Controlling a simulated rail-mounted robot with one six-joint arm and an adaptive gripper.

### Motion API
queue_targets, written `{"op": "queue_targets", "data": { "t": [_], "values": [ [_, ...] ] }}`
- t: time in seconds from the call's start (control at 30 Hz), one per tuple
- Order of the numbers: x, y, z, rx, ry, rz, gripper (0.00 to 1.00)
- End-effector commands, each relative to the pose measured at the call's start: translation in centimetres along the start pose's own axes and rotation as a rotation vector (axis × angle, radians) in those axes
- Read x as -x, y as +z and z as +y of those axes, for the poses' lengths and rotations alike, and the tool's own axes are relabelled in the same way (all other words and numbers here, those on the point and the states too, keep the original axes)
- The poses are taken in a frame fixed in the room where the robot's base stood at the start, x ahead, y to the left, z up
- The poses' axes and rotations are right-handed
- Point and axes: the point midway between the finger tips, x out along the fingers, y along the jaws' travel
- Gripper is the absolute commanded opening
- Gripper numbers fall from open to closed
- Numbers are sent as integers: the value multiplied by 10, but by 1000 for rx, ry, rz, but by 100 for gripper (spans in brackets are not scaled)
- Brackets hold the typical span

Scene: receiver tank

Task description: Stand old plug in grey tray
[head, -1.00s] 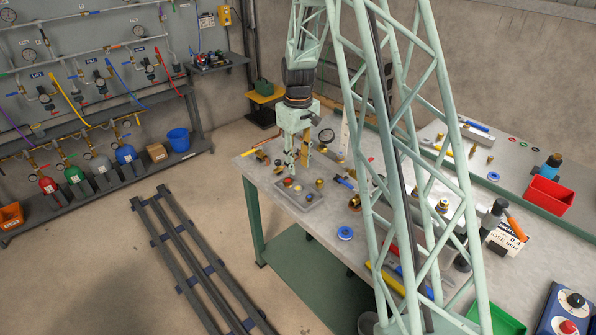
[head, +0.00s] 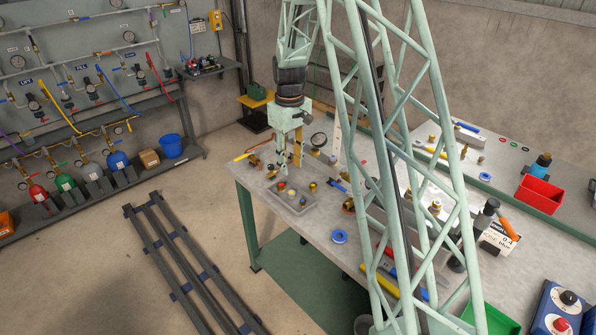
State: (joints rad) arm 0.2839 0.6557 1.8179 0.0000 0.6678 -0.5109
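The grey tray (head: 275,201) lies near the left end of the workbench. Small plug-like pieces stand in it: an orange-red one (head: 281,186), a yellowish one (head: 291,193) and a darker one (head: 303,201). I cannot tell which is the old plug, or its exact posture. My gripper (head: 290,169) points down just above the back of the tray. Its two fingers are apart and I see nothing held between them. A brass piece (head: 313,186) stands just right of the tray.
A blue ring (head: 340,236) lies on the bench right of the tray. My lattice column hides part of the bench. A red bin (head: 538,190) stands at the far right.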

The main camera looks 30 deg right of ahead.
Motion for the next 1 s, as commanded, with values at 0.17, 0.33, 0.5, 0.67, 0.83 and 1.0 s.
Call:
{"op": "queue_targets", "data": {
  "t": [0.17,0.33,0.5,0.67,0.83,1.0],
  "values": [
    [12,2,-5,-3,3,6,30],
    [35,8,-16,-9,9,16,30],
    [67,18,-32,-20,16,31,30],
    [98,30,-50,-30,22,45,30],
    [128,44,-67,-41,29,61,30],
    [157,60,-86,-52,35,78,30]
  ]
}}
